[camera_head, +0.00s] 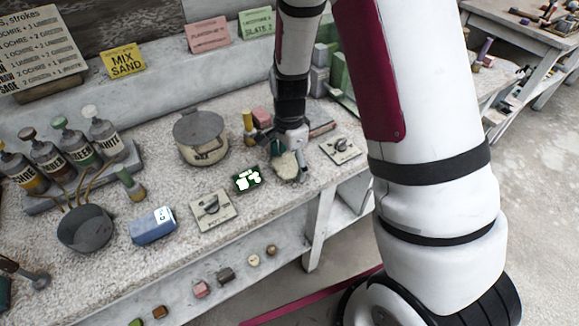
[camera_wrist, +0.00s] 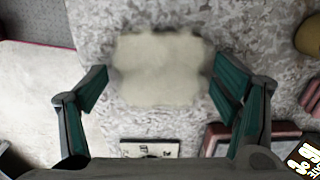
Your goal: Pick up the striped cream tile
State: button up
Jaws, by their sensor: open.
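A pale cream tile-like piece (camera_wrist: 160,68) lies on the speckled tabletop in the wrist view. It looks roughly square with soft, blurred edges, and I cannot make out stripes on it. In the head view the cream piece (camera_head: 286,167) shows just below my gripper (camera_head: 291,143), partly hidden by it. In the wrist view my gripper (camera_wrist: 160,88) is open, with one green-padded finger on each side of the piece. I cannot tell whether either finger touches it.
Close by are a dark display (camera_head: 246,179), a dial card (camera_head: 340,149), a pink block (camera_head: 262,116) and a yellow bottle (camera_head: 248,125). A lidded pot (camera_head: 201,137), another dial card (camera_head: 213,210) and a blue block (camera_head: 152,225) stand farther left. The table's front edge is near.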

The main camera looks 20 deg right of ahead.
jog(key=shift+f, duration=0.1)
jog(key=c, duration=1.4)
